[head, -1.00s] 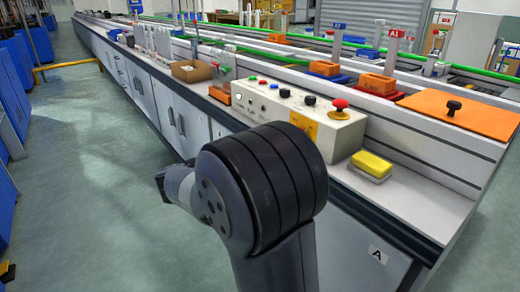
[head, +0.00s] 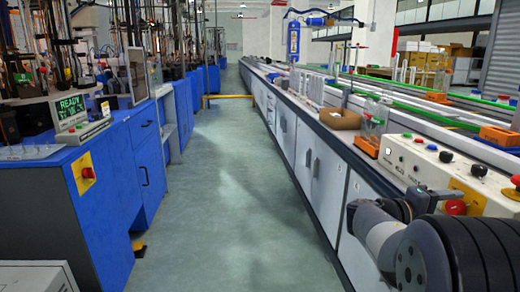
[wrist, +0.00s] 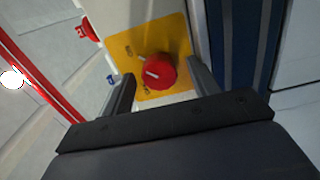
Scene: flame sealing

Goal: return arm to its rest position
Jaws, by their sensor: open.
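A red rotary knob (wrist: 163,71) on a yellow plate (wrist: 123,48) appears between and beyond the fingers. Whether the fingers are clear of it in depth cannot be told. The same knob (head: 453,208) shows in the head view, partly behind my arm, on the cream control panel (head: 407,163).
A long white bench (head: 327,165) runs along the right, with a cardboard box (head: 339,118) and a bottle (head: 373,122) on it. The floor aisle (head: 225,200) between is clear.

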